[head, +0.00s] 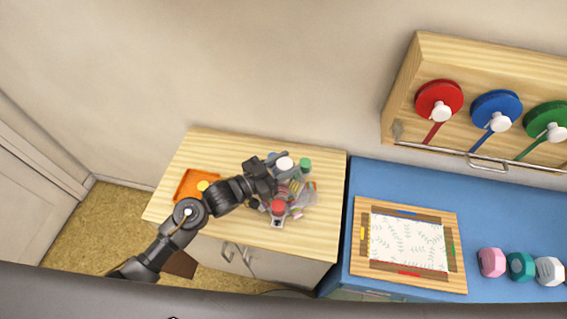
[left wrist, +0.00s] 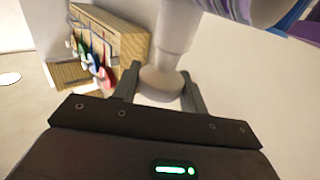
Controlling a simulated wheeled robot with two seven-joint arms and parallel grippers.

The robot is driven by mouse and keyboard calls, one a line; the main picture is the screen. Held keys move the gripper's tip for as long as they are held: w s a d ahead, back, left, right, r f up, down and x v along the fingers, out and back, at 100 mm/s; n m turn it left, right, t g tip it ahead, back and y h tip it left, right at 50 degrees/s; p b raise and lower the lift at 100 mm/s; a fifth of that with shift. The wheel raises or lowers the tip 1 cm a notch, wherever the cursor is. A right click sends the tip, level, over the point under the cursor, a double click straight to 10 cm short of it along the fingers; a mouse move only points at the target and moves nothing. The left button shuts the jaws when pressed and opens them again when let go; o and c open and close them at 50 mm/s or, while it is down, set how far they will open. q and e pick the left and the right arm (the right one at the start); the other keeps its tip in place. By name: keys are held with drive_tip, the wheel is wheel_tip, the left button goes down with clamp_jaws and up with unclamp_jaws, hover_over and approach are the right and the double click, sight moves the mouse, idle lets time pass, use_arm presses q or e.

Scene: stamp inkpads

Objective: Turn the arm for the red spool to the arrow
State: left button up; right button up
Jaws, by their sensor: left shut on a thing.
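The red spool (head: 438,96) is a red disc with a white knob, on the wooden wall box (head: 403,105). A red strip (head: 433,133) hangs below it. My left gripper (head: 277,170) is over the cluttered stand on the wooden table, far left of the spool. In the left wrist view its fingers (left wrist: 160,92) are shut on the round end of a pale handle (left wrist: 173,40). A purple and white part (left wrist: 235,8) joins the handle above. The stand has a red cap (head: 278,206) and a green cap (head: 305,165). I cannot make out an arrow. My right gripper is not in view.
Blue (head: 496,108) and green (head: 546,118) spools sit beside the red one. A framed patterned sheet (head: 408,240) lies on the blue counter (head: 480,215), with several coloured weights beside it. An orange tray (head: 193,181) lies left of my gripper.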

use_arm(q)
drive_tip(key=o, duration=1.4)
drive_tip(key=shift+c, duration=0.2)
drive_tip(key=shift+a, duration=0.1)
drive_tip(key=shift+s+a+f, duration=0.15)
drive_tip(key=shift+s+a, duration=0.05)
drive_tip(key=b+v, duration=0.3)
drive_tip(key=v, duration=0.7)
